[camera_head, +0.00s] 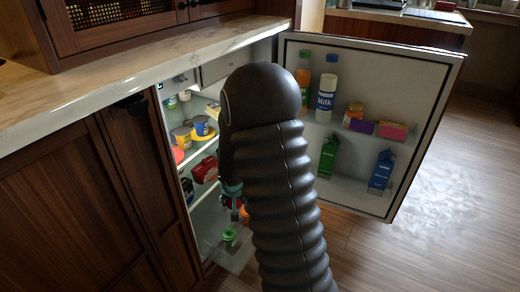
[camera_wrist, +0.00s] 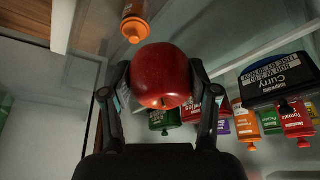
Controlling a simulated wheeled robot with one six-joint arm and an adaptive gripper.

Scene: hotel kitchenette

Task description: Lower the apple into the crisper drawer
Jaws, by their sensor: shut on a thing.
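The red apple (camera_wrist: 160,73) is held between both fingers of my gripper (camera_wrist: 161,92) in the wrist view, with its stem end facing the camera. The crisper drawer (camera_head: 237,262) is a clear bin at the bottom of the open fridge, seemingly pulled out. My gripper and the apple are above it in the picture. A green-topped item (camera_head: 229,236) shows at the drawer. My arm hides the drawer's right part.
The fridge door (camera_head: 400,75) stands wide open to the right, with bottles and cartons on its shelves. Cans and a red box (camera_head: 205,168) sit on the fridge shelves. A marble counter (camera_head: 130,75) runs above. Wood floor (camera_head: 450,200) lies open at the right.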

